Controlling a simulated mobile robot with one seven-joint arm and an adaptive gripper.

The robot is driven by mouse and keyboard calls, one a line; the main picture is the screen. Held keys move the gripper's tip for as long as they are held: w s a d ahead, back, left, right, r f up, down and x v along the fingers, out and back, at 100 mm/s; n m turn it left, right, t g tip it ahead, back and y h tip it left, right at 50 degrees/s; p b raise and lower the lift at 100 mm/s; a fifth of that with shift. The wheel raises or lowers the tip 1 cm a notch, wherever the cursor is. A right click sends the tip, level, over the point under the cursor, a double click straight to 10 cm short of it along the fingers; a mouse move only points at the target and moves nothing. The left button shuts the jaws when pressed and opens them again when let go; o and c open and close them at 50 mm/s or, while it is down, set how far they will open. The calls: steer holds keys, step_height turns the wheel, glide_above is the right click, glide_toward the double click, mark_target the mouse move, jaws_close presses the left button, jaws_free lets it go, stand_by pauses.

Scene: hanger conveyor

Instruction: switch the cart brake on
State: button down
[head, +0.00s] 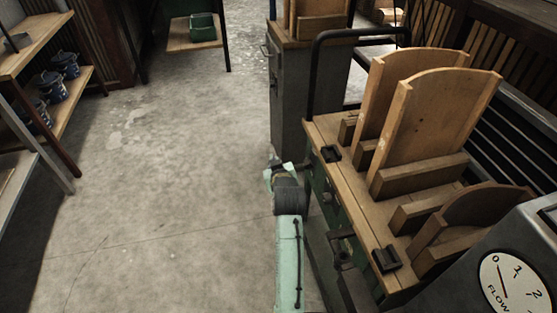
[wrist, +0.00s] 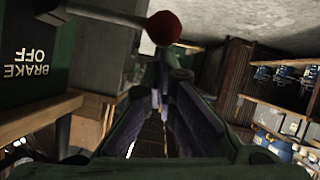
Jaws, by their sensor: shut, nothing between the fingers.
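The brake lever's red ball knob (wrist: 164,28) is at the top middle of the wrist view, on a grey rod that comes in from the left. A dark green plate with the words "BRAKE OFF" (wrist: 28,62), upside down, is at the left. My gripper (wrist: 168,62) is shut and empty, its tips just below the knob in the picture; I cannot tell whether they touch it. In the head view the cart (head: 322,130) has a wooden top and green side, and my gripper (head: 280,172) is beside its left side. The lever is not visible there.
Curved wooden boards (head: 435,120) stand in slots on the cart. A black push handle (head: 312,75) rises at its far end, near a grey cabinet (head: 300,95). A flow gauge (head: 515,285) is at lower right. Open concrete floor (head: 160,190) lies to the left.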

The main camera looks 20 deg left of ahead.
step_height(320, 180, down, 6)
steer(key=n+t+h+b, duration=0.1)
steer(key=n+b, duration=0.2)
steer(key=shift+s+a+t+h, duration=0.25)
steer(key=shift+a+t+h, duration=0.1)
steer(key=shift+t+h, duration=0.05)
steer(key=shift+f, duration=0.15)
